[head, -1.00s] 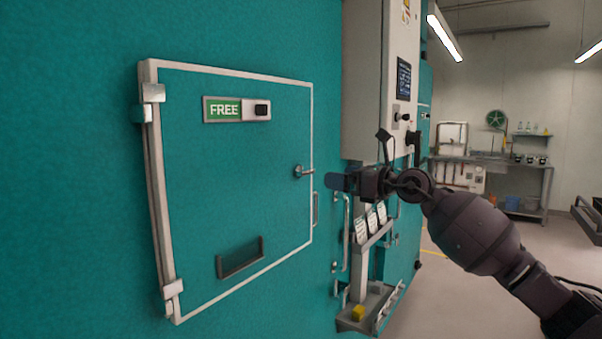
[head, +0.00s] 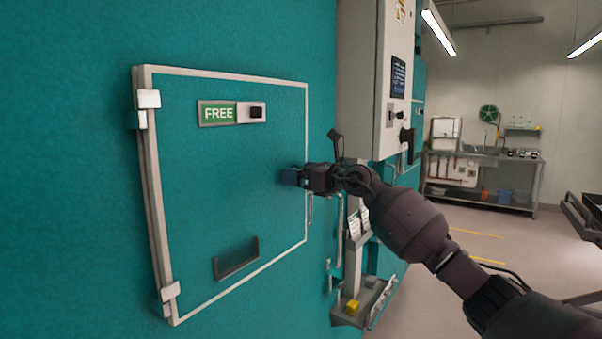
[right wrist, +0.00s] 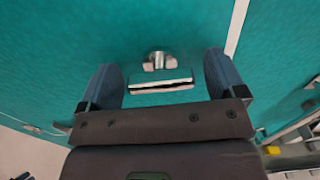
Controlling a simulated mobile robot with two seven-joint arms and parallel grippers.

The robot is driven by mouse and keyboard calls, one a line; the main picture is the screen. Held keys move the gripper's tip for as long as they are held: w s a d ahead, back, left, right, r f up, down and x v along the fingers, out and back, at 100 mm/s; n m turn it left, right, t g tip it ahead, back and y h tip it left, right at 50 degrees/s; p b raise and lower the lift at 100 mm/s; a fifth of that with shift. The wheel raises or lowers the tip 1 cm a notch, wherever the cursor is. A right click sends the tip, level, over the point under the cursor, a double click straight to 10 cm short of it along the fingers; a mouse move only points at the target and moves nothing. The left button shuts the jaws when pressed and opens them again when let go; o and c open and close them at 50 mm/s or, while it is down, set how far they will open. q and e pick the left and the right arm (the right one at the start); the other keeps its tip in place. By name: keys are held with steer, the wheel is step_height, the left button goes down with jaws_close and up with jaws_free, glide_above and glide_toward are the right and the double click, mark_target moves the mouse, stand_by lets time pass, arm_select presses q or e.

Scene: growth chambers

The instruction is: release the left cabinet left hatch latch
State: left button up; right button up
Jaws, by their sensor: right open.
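The left hatch (head: 215,180) is a teal panel with a pale frame, closed in the teal cabinet wall. Its latch (right wrist: 160,76) is a small metal handle on a round boss, seen in the right wrist view between my two blue fingers. My right gripper (head: 290,176) is open at the hatch's right side and hides the latch in the head view. In the right wrist view the fingers of the right gripper (right wrist: 162,82) stand on either side of the latch, apart from it. My left gripper is in neither view.
A green FREE sign (head: 218,113) with a dark knob sits high on the hatch. A dark pull handle (head: 237,260) is low on it. A grey control box (head: 365,80) stands right of the hatch, with a shelf holding a yellow block (head: 352,306) below. Open floor lies to the right.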

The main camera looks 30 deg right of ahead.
steer(key=c, duration=0.9)
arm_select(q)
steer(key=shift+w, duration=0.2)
